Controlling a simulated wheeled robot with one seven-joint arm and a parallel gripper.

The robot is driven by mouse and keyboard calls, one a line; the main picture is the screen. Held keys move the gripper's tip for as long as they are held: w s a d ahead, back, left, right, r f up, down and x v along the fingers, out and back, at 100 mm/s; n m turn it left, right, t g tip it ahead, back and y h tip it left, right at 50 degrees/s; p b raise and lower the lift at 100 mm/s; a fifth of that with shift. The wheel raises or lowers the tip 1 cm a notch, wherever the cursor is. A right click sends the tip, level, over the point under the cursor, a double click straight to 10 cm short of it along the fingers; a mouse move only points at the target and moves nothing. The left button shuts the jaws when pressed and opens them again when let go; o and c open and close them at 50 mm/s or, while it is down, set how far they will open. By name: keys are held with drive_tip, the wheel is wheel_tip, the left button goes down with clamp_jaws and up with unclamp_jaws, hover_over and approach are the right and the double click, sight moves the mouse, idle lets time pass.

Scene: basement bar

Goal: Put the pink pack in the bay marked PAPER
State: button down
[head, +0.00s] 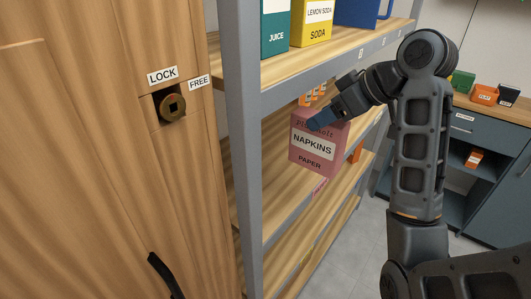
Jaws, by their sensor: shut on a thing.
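The pink pack (318,148) reads NAPKINS and PAPER on its front. My gripper (322,117) is shut on its top edge and holds it upright in front of the grey-framed shelf rack, below the top board. I cannot tell whether the pack touches a board. A small pink label (319,187) sits on the shelf edge just below the pack; its writing is too small to read. The bay behind the pack is mostly hidden by the pack and my gripper.
A teal JUICE pack (275,27), a yellow SODA pack (311,22) and a blue item (357,12) stand on the top board. A grey post (242,150) and a wooden door with a lock knob (172,107) are at left. Orange packs (313,96) stand behind the pink pack.

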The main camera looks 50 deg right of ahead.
drive_tip(key=a+b+x, duration=0.1)
drive_tip(key=x, duration=1.5)
drive_tip(key=shift+w+r+b, duration=0.2)
drive_tip(key=shift+w+b, duration=0.05)
drive_tip(key=shift+b, duration=0.1)
drive_tip(key=shift+f, duration=0.1)
drive_tip(key=shift+c, duration=1.7)
unclamp_jaws()
drive_tip(key=v, duration=1.2)
drive_tip(key=shift+b, duration=0.3)
drive_tip(key=shift+a, duration=0.1)
